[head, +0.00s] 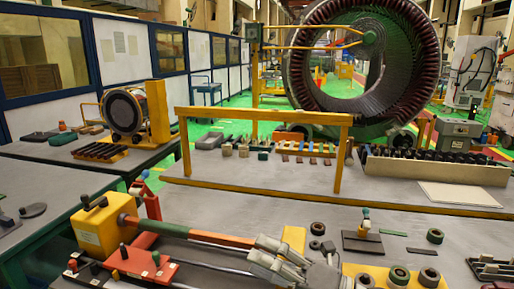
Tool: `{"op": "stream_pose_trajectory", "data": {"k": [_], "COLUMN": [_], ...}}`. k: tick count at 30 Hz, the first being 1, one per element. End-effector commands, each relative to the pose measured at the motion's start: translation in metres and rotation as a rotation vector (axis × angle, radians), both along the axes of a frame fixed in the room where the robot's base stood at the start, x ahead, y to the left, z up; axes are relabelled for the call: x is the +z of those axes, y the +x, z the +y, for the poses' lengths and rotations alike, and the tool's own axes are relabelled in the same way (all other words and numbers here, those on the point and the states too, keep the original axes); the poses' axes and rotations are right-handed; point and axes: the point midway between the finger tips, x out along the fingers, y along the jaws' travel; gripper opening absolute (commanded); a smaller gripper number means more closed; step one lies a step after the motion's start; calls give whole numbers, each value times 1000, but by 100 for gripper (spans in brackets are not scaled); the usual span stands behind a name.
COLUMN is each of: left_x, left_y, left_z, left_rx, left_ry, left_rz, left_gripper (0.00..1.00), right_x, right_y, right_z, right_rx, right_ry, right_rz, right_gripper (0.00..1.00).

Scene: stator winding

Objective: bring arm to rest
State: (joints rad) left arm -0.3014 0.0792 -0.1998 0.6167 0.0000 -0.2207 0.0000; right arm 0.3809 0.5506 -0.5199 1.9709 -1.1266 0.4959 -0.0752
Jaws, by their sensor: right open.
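My right gripper (263,250) is at the lower middle of the head view, with its two grey fingers pointing left and spread apart. Its fingertips are close to the right end of a red, green and orange bar (190,233). I cannot tell whether they touch it. My right arm comes up from the bottom edge. My left gripper does not show.
A yellow frame (260,114) spans the workbench behind the gripper. Dark rings (399,274) sit on a yellow plate at lower right. A dark stand (363,242) is right of the gripper. A large stator ring (420,60) stands at the back. Bare grey bench lies behind the bar.

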Motion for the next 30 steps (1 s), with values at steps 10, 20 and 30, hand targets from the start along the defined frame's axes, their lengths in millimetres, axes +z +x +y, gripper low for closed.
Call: {"op": "stream_pose_trajectory", "data": {"k": [10,20,30], "left_x": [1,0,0], "left_y": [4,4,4], "left_z": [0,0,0], "left_rx": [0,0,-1], "left_ry": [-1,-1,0], "left_rz": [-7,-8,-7], "left_gripper": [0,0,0], "right_x": [-14,-178,-292], "right_y": [37,-22,-168], "right_z": [-106,-199,-204], "right_rx": [-499,-1062,-1500], "right_ry": [715,1096,1126], "right_rz": [555,1264,1880], "right_gripper": [77,77,77]}}
